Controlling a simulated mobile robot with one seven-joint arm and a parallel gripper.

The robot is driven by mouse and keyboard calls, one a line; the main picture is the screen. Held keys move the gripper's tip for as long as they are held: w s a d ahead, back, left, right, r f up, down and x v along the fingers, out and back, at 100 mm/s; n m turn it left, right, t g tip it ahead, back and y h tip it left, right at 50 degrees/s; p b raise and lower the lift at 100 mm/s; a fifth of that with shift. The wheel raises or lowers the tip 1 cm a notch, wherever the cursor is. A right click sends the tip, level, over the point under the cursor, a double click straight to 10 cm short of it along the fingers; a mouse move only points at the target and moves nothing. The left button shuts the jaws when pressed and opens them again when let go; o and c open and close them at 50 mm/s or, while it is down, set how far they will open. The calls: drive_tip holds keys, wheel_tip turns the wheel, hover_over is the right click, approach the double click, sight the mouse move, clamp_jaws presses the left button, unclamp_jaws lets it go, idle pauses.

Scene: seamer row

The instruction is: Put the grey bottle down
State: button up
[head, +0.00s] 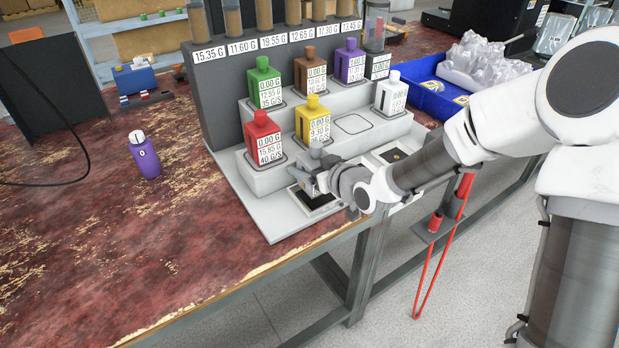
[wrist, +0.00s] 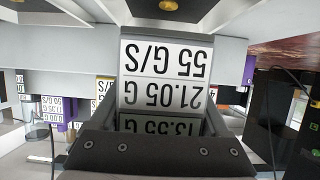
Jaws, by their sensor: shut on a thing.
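My gripper (head: 322,178) is at the front of the stepped white rack (head: 268,222), over its front step. It is shut on the grey bottle (head: 316,158), which is mostly hidden behind the gripper in the head view. In the wrist view the bottle's white label (wrist: 165,75) fills the middle, upside down, reading 55 G/S and 21.05 G. The jaws (wrist: 152,150) show dark below it. A black square pad (head: 314,198) lies right under the gripper. I cannot tell whether the bottle touches it.
Red (head: 262,138), yellow (head: 312,122), green (head: 265,84), brown (head: 310,74), purple (head: 351,64) and white (head: 391,94) bottles stand on the rack. An empty outlined spot (head: 352,124) is beside the yellow one. A purple container (head: 145,160) stands left on the table.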

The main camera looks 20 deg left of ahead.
drive_tip(key=shift+f+b, duration=0.3)
drive_tip(key=shift+f, duration=0.95)
drive_tip(key=shift+f, duration=0.25)
drive_tip(key=o, duration=1.4)
drive_tip(key=shift+r, duration=0.1)
drive_tip(key=shift+d+r, duration=0.1)
drive_tip(key=shift+r, duration=0.15)
drive_tip(key=shift+p+v, duration=1.8)
drive_tip(key=shift+v, duration=4.15)
